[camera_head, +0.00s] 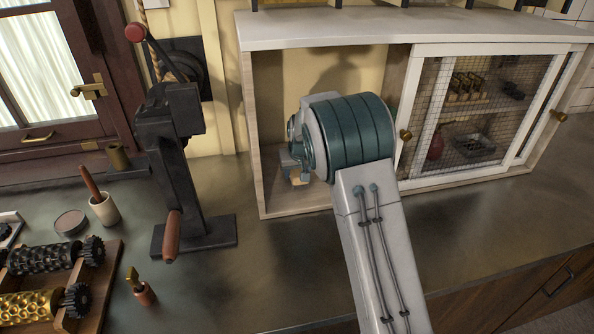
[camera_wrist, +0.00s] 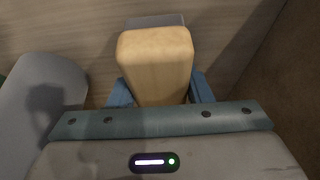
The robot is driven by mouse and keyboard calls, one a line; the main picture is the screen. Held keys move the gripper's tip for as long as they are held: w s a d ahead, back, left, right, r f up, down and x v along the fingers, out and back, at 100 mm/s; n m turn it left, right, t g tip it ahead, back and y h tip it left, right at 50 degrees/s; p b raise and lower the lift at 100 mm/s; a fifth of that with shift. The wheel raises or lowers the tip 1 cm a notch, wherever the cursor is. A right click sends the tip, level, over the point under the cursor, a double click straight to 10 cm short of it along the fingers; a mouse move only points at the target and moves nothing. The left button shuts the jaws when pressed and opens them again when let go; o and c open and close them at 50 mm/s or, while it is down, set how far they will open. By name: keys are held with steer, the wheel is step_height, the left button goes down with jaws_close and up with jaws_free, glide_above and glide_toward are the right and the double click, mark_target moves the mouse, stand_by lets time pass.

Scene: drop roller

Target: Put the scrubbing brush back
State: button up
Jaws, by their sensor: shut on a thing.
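The scrubbing brush shows in the wrist view as a pale wooden block (camera_wrist: 155,58) between the two blue fingers of my gripper (camera_wrist: 161,88). My gripper is shut on it. A grey part lies just beyond the wood; I cannot tell whether it is the bristles. In the head view my gripper (camera_head: 296,165) reaches into the open left side of the wooden cabinet (camera_head: 262,110), low near its floor. A small bit of the wood (camera_head: 303,180) shows there; my arm hides the rest.
A mesh sliding door (camera_head: 470,110) with a brass knob covers the cabinet's right side, with a red bottle (camera_head: 437,147) and a tray (camera_head: 475,146) behind it. A black hand-cranked machine (camera_head: 175,150) stands left. Patterned rollers (camera_head: 45,258) lie front left. The counter before the cabinet is mostly clear.

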steer(key=shift+f+b, duration=0.55)
steer(key=shift+f, duration=0.05)
steer(key=shift+s, duration=0.1)
